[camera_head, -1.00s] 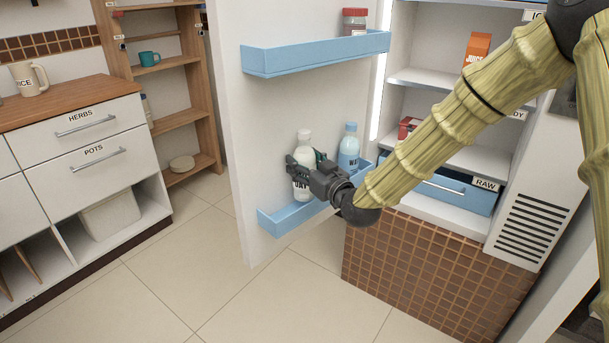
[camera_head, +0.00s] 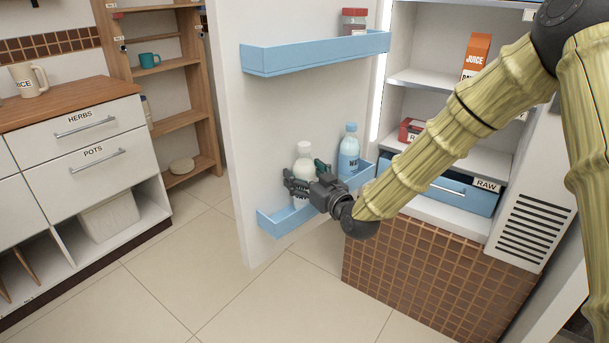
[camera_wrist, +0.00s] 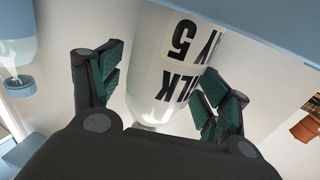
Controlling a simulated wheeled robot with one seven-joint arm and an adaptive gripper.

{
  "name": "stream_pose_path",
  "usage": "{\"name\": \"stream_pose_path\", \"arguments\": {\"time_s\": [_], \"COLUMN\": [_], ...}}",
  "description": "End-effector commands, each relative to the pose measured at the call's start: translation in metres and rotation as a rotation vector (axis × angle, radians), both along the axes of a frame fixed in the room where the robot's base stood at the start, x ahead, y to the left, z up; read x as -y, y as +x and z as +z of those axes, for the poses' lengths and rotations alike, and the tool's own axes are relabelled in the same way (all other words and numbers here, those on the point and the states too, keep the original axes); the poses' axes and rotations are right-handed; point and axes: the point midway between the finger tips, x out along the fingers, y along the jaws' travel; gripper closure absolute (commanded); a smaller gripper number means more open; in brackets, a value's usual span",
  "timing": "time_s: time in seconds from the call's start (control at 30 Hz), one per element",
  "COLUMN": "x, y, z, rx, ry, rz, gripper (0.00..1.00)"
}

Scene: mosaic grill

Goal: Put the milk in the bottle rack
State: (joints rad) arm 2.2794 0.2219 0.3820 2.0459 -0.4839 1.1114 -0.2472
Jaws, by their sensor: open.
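The milk (camera_head: 304,150), a white bottle with a pale cap, stands upright at the lower blue door rack (camera_head: 276,223), its base hidden behind the rack's front wall. My gripper (camera_head: 305,178) is at the bottle's upper part, with a finger on either side. In the wrist view the milk (camera_wrist: 160,80) appears upside down between my open fingers (camera_wrist: 162,72), its label partly readable. A gap shows beside the left finger; the right finger overlaps the label, and I cannot tell whether it touches.
A blue-capped water bottle (camera_head: 349,152) stands to the right in the same rack. An upper blue door rack (camera_head: 315,55) holds a red-lidded jar (camera_head: 354,22). The open fridge, with a blue RAW drawer (camera_head: 460,193), is at right. The floor in front is clear.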

Motion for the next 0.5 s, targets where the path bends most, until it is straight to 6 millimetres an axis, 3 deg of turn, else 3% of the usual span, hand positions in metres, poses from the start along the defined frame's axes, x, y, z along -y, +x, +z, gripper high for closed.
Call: {"name": "stream_pose_path", "arguments": {"time_s": [0.23,0.5], "x": [0.004,0.028], "y": [-0.006,-0.043], "z": [0.003,0.004], "rx": [-0.001,-0.001], "ry": [-0.001,0.000], "rz": [0.000,-0.001], "gripper": [0.24,0.24]}}
